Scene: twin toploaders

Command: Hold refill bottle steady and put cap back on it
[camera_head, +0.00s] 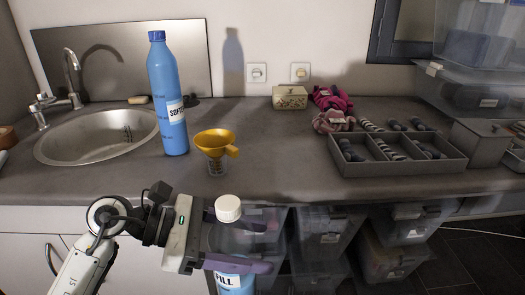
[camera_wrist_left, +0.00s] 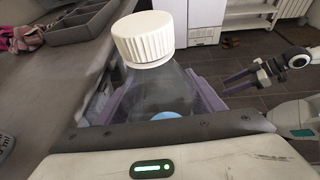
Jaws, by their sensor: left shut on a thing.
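The refill bottle is clear, with a blue label reading "FILL" (camera_head: 235,281) in the head view. A white ribbed cap (camera_head: 228,208) sits upright on its mouth. In the left wrist view the cap (camera_wrist_left: 145,38) covers the neck of the bottle (camera_wrist_left: 155,90); I cannot tell if it is screwed tight. My left gripper (camera_head: 262,246) is shut around the bottle body, holding it upright in front of the counter. My right gripper (camera_wrist_left: 250,80) shows only in the left wrist view, apart from bottle and cap, with nothing visible in it; its opening is unclear.
A tall blue softener bottle (camera_head: 168,95) and an orange funnel (camera_head: 214,142) over a small clear cup (camera_head: 217,168) stand on the counter (camera_head: 270,185). A grey divided tray (camera_head: 400,167) is at right. Clear bins (camera_head: 325,225) stand below the counter. A sink (camera_head: 75,145) is at left.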

